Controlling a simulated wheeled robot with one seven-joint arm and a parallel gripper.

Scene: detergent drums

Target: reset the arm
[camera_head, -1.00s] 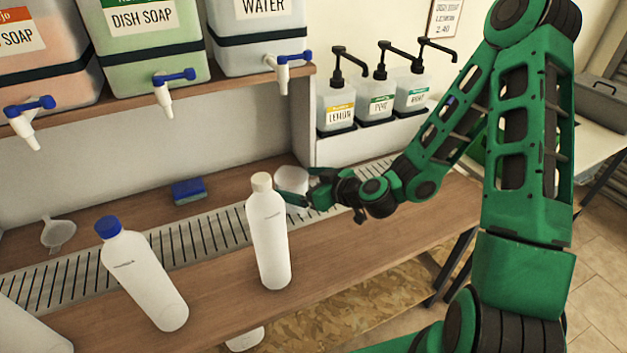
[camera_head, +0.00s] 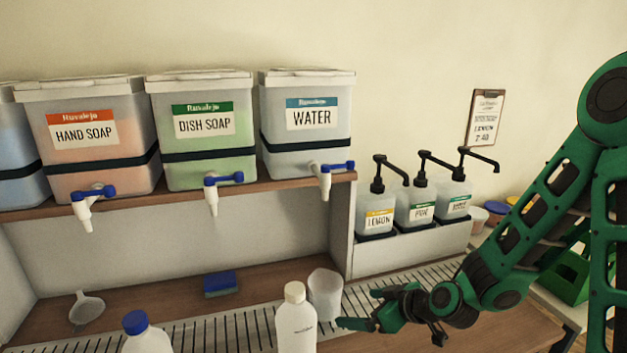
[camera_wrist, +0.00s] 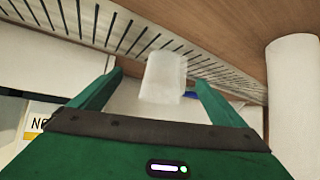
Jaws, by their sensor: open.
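My gripper (camera_head: 366,308) is at the end of my green arm, low over the counter at the lower right in the head view. In the wrist view its two green fingers (camera_wrist: 158,92) are spread apart. A translucent white cup (camera_head: 325,294) stands on the counter just left of the fingers; in the wrist view the cup (camera_wrist: 163,78) appears between and beyond the fingertips. I see no contact between cup and fingers. A white bottle with a cream cap (camera_head: 296,322) stands in front of the cup, and shows large at the right of the wrist view (camera_wrist: 292,100).
A blue-capped bottle (camera_head: 146,335), a funnel (camera_head: 86,308) and a blue sponge (camera_head: 220,284) are on the counter to the left. Drums with taps, including the water drum (camera_head: 306,135), line the shelf. Pump bottles (camera_head: 415,205) stand behind my arm. A slotted drain (camera_head: 402,282) runs along the counter.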

